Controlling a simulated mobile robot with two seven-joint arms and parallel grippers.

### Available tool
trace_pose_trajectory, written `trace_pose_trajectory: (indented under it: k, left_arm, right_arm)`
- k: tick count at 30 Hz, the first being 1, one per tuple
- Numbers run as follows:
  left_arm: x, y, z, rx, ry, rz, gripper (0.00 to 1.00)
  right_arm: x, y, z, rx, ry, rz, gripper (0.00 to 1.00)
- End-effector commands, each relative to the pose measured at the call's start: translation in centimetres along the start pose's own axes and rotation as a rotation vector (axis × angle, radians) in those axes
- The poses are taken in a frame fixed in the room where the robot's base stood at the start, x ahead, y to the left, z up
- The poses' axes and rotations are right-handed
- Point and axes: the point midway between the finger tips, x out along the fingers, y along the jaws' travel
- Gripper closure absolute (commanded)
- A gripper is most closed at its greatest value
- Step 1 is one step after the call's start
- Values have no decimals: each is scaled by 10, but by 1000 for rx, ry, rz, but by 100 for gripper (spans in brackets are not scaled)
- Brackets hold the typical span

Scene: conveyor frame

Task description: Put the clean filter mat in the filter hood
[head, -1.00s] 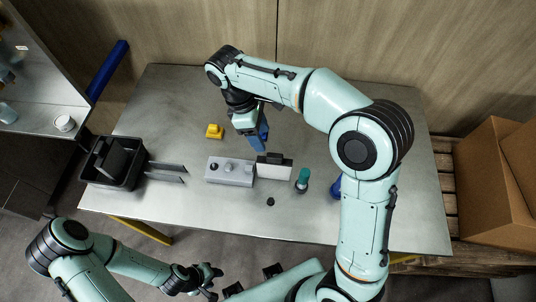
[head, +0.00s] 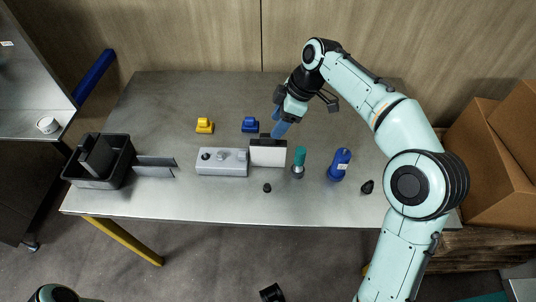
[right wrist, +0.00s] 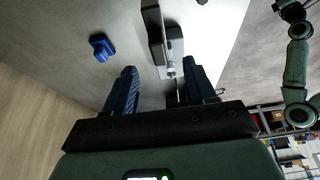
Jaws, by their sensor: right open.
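A white panel with a black top edge (head: 268,153) stands upright on the table; it may be the clean mat or part of the hood, I cannot tell which. My right gripper (head: 280,128) is just behind its right end, pointing down, with its blue fingers apart. In the right wrist view the open fingers (right wrist: 160,86) have a thin grey and black upright part (right wrist: 169,68) between and beyond them, with no visible grip on it. A dark slab (head: 97,158) leans in a black bin (head: 120,170). My left arm shows only in part (right wrist: 298,75); its jaws are unclear.
A grey box with knobs (head: 222,162) stands left of the panel. A teal-capped bottle (head: 298,161), a blue bottle (head: 340,164) and small black knobs are to the right. Yellow (head: 205,126) and blue (head: 250,125) blocks are behind. Two grey plates (head: 155,166) adjoin the bin.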

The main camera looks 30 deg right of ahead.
Motion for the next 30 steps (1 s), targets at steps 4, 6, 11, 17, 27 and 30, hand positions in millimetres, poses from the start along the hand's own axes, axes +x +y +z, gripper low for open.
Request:
trace_pose_trajectory:
  k: [4,6,11,17,27,30]
  left_arm:
    - [3,-1,-1,0,4,1,57]
    - [3,-1,-2,0,5,1,57]
    - [5,-1,-3,1,9,2,57]
    - [8,-2,-5,1,16,3,57]
    - [8,-1,-6,1,18,3,57]
    - [8,-1,-6,1,17,3,57]
  right_arm:
    - [19,0,0,0,0,0,45]
    - [22,0,0,0,0,0,45]
    - [39,1,1,0,-1,-3,45]
    - [68,3,1,1,-1,-3,45]
    - [75,3,1,0,-1,1,45]
    - [75,3,1,0,-1,1,77]
